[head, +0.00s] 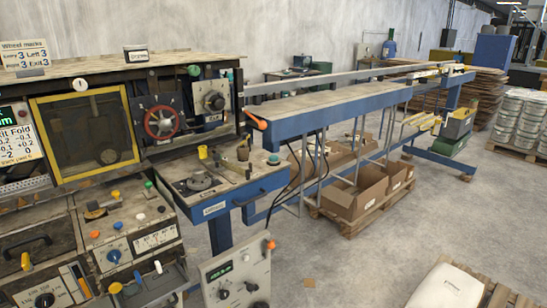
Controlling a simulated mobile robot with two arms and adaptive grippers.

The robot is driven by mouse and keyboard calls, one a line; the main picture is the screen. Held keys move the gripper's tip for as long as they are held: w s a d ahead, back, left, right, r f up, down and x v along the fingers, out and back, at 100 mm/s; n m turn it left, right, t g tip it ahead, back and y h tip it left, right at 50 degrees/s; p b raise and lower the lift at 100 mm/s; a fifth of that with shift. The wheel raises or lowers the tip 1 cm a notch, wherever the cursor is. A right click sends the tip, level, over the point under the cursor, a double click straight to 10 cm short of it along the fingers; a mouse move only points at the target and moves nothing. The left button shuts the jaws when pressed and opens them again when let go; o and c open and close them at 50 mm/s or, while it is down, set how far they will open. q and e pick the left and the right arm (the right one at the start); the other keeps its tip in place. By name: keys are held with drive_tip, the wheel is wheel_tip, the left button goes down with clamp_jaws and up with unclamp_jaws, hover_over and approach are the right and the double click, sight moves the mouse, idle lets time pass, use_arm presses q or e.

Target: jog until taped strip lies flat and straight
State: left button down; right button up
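The laminating machine (200,65) stands at the left, with a yellow-framed window (88,132), a red handwheel (161,122) and a round dial (214,101). A long blue outfeed bench (335,107) runs from its right side toward the back. I cannot make out a taped strip on the bench or behind the dark window. A grey control box (237,272) with a green display, dark knobs and an orange button stands at the bottom centre. A sloped console (125,240) with coloured buttons is at the lower left. Neither of my grippers is in view.
A blue side table (218,187) with small tools juts out in front of the machine. Open cardboard boxes (355,200) sit on a pallet under the bench. A white sack (447,287) lies at the lower right. The grey floor between is mostly clear.

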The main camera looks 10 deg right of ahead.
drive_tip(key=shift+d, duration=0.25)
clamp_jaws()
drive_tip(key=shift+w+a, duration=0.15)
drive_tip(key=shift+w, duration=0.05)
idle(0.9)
